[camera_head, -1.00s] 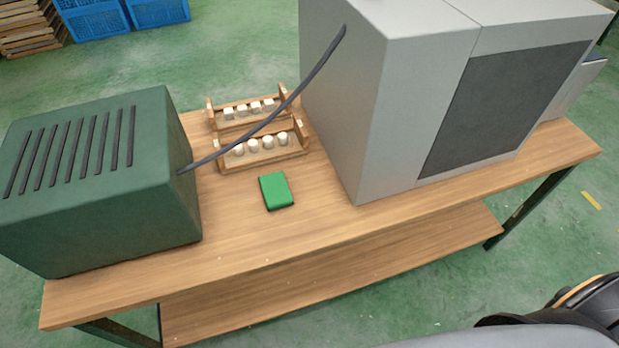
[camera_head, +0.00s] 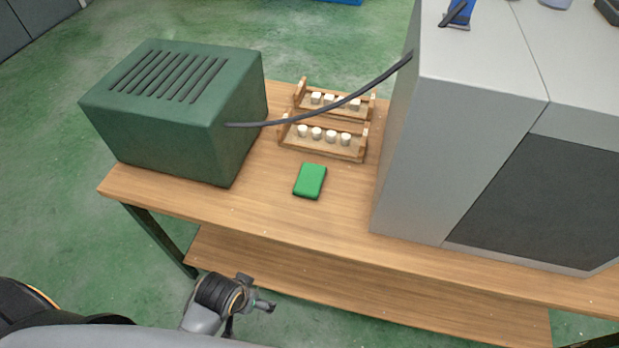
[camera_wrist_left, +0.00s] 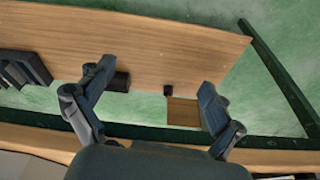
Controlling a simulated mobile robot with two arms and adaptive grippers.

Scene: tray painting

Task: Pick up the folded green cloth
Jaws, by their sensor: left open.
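The folded green cloth (camera_head: 310,181) lies flat on the wooden table (camera_head: 240,205) in the head view, just in front of the wooden racks and between the dark green box and the grey machine. My left gripper (camera_wrist_left: 155,80) is open in the left wrist view, with nothing between its fingers. In the head view, part of my left arm shows low at the front, short of the table edge and away from the cloth. The cloth is not seen in the left wrist view. My right gripper is not in view.
Two wooden racks (camera_head: 362,154) with white pieces stand behind the cloth. A dark cable (camera_head: 350,97) runs above them from the dark green box (camera_head: 165,140) to the tall grey machine (camera_head: 400,190). The table top in front of the cloth is clear.

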